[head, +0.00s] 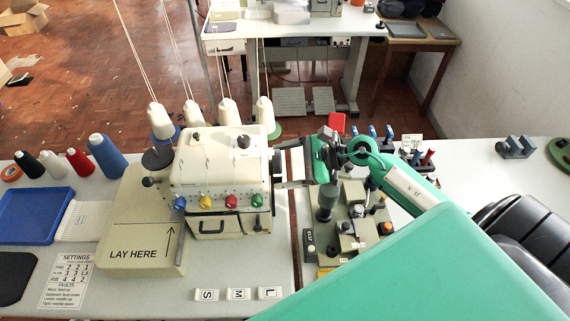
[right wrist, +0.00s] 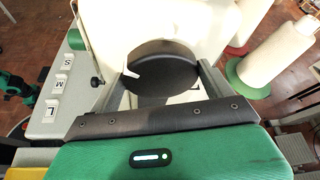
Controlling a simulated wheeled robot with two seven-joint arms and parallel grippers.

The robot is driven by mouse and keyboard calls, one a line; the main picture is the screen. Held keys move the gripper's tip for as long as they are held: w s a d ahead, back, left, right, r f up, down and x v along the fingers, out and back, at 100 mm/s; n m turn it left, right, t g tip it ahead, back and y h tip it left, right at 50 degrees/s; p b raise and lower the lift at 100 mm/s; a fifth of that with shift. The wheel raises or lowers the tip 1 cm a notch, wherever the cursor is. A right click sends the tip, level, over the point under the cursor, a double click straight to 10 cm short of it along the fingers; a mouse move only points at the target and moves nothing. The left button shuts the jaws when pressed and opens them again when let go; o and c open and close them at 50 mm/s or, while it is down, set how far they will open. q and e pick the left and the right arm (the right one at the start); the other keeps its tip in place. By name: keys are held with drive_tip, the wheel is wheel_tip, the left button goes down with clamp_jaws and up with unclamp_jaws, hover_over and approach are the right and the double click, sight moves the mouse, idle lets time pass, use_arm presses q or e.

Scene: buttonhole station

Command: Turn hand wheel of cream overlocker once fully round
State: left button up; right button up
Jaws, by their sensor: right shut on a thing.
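The cream overlocker (head: 221,163) stands on the left table, with coloured knobs across its front. Its dark hand wheel (head: 277,164) is on its right side, mostly hidden by my gripper in the head view. In the right wrist view the hand wheel (right wrist: 163,76) is a dark disc with a small white pointer at its left. My right gripper (head: 287,168) reaches in from the right and is shut on the wheel, one finger on each side of its rim. A green and black part (right wrist: 15,92) at the wrist view's left edge looks like my left gripper; its jaws are unclear.
Thread cones (head: 265,115) stand behind the overlocker, with threads rising. A cream plate (head: 140,225) marked LAY HERE is at its left. S, M and L blocks (head: 238,294) lie in front. A grey-green machine (head: 352,215) with posts stands close under my right arm.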

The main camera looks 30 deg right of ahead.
drive_tip(key=shift+w+d+m+g+y+b, duration=0.15)
drive_tip(key=shift+m+g+y+b, duration=0.25)
drive_tip(key=shift+m+g+b, duration=0.55)
drive_tip(key=shift+w+d+m+g+y+b, duration=0.15)
drive_tip(key=shift+m+g+y+b, duration=0.35)
drive_tip(key=shift+m, duration=0.95)
drive_tip(key=shift+w+m+g+y+b, duration=0.35)
drive_tip(key=shift+m+g, duration=0.5)
drive_tip(key=shift+m, duration=0.35)
drive_tip(key=shift+s, duration=0.1)
drive_tip(key=o, duration=0.9)
wheel_tip(320, 180, up, 20)
drive_tip(key=b, duration=0.3)
drive_tip(key=shift+b, duration=0.3)
